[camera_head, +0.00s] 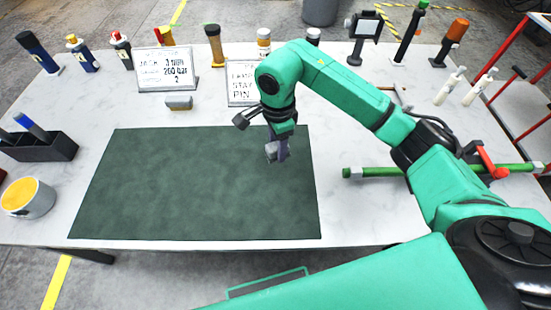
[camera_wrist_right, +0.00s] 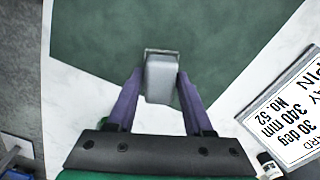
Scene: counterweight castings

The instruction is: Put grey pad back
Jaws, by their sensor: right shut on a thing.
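My right gripper (camera_head: 280,152) is over the back right part of the dark green mat (camera_head: 190,190), pointing down. It is shut on a small grey pad (camera_head: 271,151). In the right wrist view the grey pad (camera_wrist_right: 160,76) sits between the two purple fingers (camera_wrist_right: 160,98), with green mat behind it. I cannot tell whether the pad touches the mat. A second small grey block (camera_head: 179,102) lies on the white table behind the mat, in front of a white sign card (camera_head: 165,70). My left gripper is not in view.
Another sign card (camera_head: 241,84) stands just behind my right gripper. Bottles and tools line the back edge. A black holder (camera_head: 40,147) and a pot with yellow contents (camera_head: 27,198) stand left. A green bar (camera_head: 440,171) lies right. The mat's middle is clear.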

